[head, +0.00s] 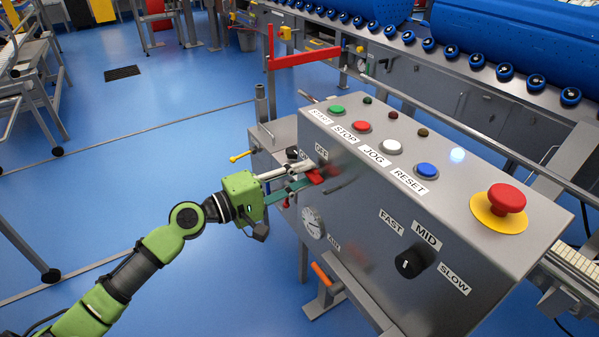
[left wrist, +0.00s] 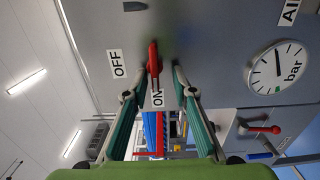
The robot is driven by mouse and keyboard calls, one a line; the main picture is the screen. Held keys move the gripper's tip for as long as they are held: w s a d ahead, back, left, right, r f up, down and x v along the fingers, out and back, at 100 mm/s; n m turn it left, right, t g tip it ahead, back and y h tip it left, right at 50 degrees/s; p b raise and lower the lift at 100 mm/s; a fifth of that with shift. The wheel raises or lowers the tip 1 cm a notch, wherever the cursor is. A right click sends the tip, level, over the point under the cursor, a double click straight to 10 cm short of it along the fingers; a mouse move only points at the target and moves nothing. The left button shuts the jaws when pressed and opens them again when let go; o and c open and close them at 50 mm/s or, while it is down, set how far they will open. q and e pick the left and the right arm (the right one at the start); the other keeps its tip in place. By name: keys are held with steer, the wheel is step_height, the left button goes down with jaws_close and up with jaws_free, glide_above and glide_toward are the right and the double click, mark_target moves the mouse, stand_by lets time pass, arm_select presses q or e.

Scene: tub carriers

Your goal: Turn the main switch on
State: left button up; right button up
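The main switch, a red handle (head: 315,176), sits on the left side face of the grey control box (head: 350,200). In the left wrist view the red handle (left wrist: 154,60) stands upright in the picture. Its lower end is beside the ON label (left wrist: 157,98), and the OFF label (left wrist: 117,64) is to its left. My left gripper (head: 305,180) is at the handle. In the left wrist view its two fingers (left wrist: 158,84) are spread, one on each side of the handle, with visible gaps. My right gripper is not in view.
A round gauge (head: 313,222) is just below the switch on the same face. The box top carries several buttons and a red emergency stop (head: 506,198). A black speed knob (head: 409,263) is on the front. Blue floor (head: 190,110) lies open to the left.

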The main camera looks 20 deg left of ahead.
arm_select(q)
steer(key=shift+r, duration=0.2)
steer(key=shift+a, duration=0.1)
steer(key=v, duration=1.1)
steer(key=shift+s, duration=0.45)
steer(key=shift+a, duration=0.15)
